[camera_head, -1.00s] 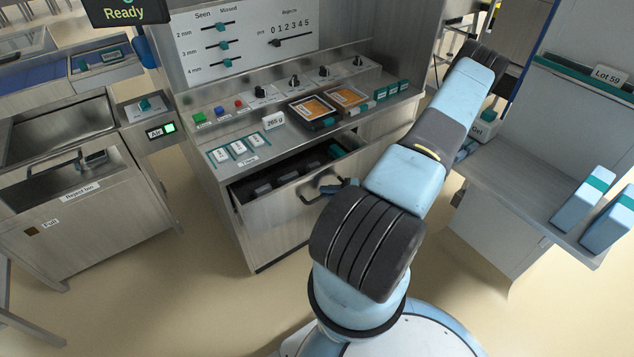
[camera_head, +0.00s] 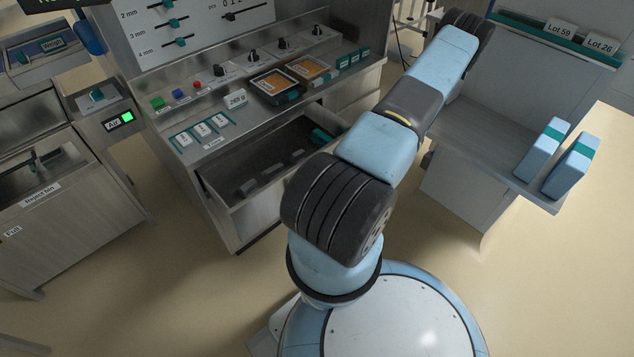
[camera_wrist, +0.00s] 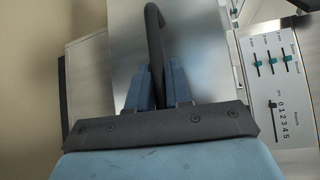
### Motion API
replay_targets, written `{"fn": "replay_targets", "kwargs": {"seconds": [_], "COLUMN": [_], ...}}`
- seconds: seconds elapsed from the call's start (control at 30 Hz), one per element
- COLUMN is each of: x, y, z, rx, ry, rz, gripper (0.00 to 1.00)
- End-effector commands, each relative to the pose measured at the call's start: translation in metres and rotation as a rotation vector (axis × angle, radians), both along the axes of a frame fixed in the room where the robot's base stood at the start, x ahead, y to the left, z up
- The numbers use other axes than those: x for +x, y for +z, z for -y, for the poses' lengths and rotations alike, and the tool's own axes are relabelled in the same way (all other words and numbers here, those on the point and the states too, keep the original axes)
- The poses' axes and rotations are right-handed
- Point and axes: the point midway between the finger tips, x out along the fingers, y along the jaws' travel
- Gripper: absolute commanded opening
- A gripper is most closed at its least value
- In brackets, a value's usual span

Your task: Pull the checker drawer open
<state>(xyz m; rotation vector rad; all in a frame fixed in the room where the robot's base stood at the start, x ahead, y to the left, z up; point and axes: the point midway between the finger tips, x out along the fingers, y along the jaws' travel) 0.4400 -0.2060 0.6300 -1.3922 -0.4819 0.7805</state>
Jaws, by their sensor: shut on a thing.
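The checker drawer (camera_head: 258,212) stands open under the counter, with its dark interior showing. Several small dark blocks (camera_head: 248,188) and a teal item (camera_head: 320,136) lie inside. In the head view my arm hides my gripper and the drawer handle. In the wrist view the dark bar handle (camera_wrist: 154,35) sits in front of the grey metal drawer front (camera_wrist: 200,45). The blue fingers of my gripper (camera_wrist: 158,82) are shut on the handle, one on each side of it.
The counter carries two orange-filled trays (camera_head: 275,84), knobs and labelled cards (camera_head: 201,130). A reject bin (camera_head: 60,215) stands at left. A shelf with two blue-and-teal boxes (camera_head: 543,150) is at right. Open floor lies in front of the drawer.

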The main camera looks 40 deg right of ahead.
Motion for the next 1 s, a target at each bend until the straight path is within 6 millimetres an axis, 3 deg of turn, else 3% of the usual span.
{"fn": "replay_targets", "kwargs": {"seconds": [0.23,0.57,1.0], "x": [-0.001,-0.003,-0.053], "y": [-0.002,-0.001,0.01], "z": [0.0,0.003,0.059], "rx": [-0.001,-0.002,-0.004], "ry": [0.001,-0.001,-0.002], "rz": [-0.005,-0.002,-0.002], "gripper": [0.39,0.39,0.39]}}
